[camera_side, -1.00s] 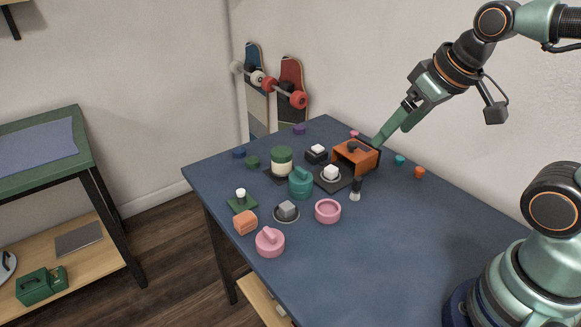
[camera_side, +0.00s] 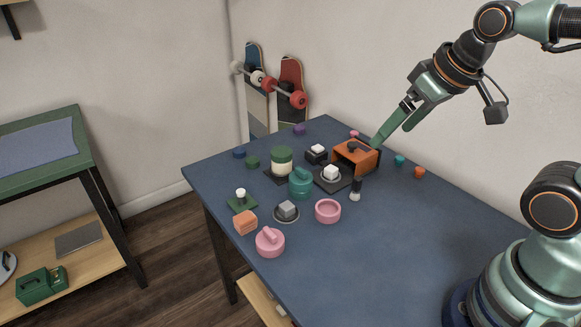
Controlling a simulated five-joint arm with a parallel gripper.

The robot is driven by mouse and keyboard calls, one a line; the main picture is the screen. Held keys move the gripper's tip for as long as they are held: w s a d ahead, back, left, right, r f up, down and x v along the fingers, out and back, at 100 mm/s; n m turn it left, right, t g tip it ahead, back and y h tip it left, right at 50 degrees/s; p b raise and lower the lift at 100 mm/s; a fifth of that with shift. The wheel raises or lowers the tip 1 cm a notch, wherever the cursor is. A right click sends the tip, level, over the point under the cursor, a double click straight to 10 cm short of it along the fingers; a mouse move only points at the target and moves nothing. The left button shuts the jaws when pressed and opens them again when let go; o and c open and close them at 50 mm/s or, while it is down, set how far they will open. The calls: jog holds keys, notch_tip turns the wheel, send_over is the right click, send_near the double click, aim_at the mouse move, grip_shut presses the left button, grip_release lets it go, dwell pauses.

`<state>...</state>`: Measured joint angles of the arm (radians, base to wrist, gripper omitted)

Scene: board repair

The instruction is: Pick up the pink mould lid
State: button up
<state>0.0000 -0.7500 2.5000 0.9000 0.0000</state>
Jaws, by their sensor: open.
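The pink mould lid (camera_side: 270,242), a round disc with a raised bar handle, lies near the front left edge of the blue table. A pink round mould (camera_side: 328,211) with an open top stands to its right and farther back. My gripper (camera_side: 392,133) is open and empty, with its green fingers pointing down and left. It hangs at the right end of the orange box, well away from the pink lid. I cannot tell whether a finger touches the box.
The orange box (camera_side: 357,155) stands at the back. A teal lidded mould (camera_side: 301,184), a grey cube on a dish (camera_side: 286,210), an orange block (camera_side: 245,222) and a dark brush (camera_side: 356,188) stand around the pink mould. The table's right front (camera_side: 400,250) is clear.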

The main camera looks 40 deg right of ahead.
jog(key=n+g, duration=0.6)
jog(key=n, duration=1.2)
send_over(269, 231)
notch_tip(269, 231, down, 13)
jog(key=f, duration=0.5)
jog(key=shift+s+d+f, duration=0.1)
jog(key=shift+s+f, duration=0.2)
jog(key=shift+f, duration=0.1)
jog(key=shift+w+f, duration=0.15)
jog(key=shift+f, duration=1.25)
jog(key=shift+w+f, duration=0.1)
jog(key=shift+f, duration=1.3)
jog(key=c, duration=1.2)
jog(key=shift+c, duration=0.2)
jog(key=shift+r, duration=0.15)
